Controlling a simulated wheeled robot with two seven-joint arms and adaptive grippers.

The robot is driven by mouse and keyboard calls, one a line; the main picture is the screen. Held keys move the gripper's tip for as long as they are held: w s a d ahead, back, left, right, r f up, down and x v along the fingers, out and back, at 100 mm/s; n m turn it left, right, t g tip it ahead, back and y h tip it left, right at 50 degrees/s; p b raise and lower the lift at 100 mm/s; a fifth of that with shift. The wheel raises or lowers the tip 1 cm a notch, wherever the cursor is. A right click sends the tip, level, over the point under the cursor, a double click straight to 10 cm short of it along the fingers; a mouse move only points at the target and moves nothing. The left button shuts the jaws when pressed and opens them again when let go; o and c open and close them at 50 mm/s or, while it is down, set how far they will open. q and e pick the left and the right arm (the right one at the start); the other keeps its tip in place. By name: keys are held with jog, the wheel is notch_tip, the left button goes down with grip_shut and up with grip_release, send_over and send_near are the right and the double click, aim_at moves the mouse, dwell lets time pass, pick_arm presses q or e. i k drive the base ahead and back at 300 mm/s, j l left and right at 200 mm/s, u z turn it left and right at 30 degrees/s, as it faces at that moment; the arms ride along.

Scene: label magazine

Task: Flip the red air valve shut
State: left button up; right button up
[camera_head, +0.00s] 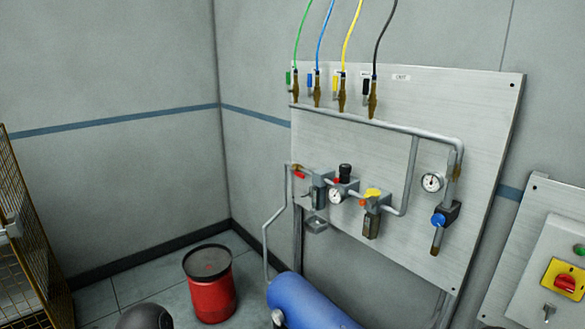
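The red air valve handle (299,174) is a small red lever on the brass fitting at the left end of the panel's lower pipe run. It sits where the grey pipe rises from below, just left of the first filter unit (319,188). The lever looks roughly in line with the pipe, but it is too small to tell its exact angle. Neither of my grippers is in view, and nothing touches the valve.
A grey panel (455,95) carries hoses, gauges, a yellow-topped unit (373,196) and a blue knob (438,220). Below are a blue tank (305,306) and a red drum (210,290). A switch box (562,260) is right; a wire cage (30,245) left.

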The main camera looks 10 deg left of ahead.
aim_at(298, 174)
jog(key=i+j, duration=0.25)
jog(key=i, duration=0.2)
jog(key=i+j, duration=0.25)
jog(key=i, duration=0.2)
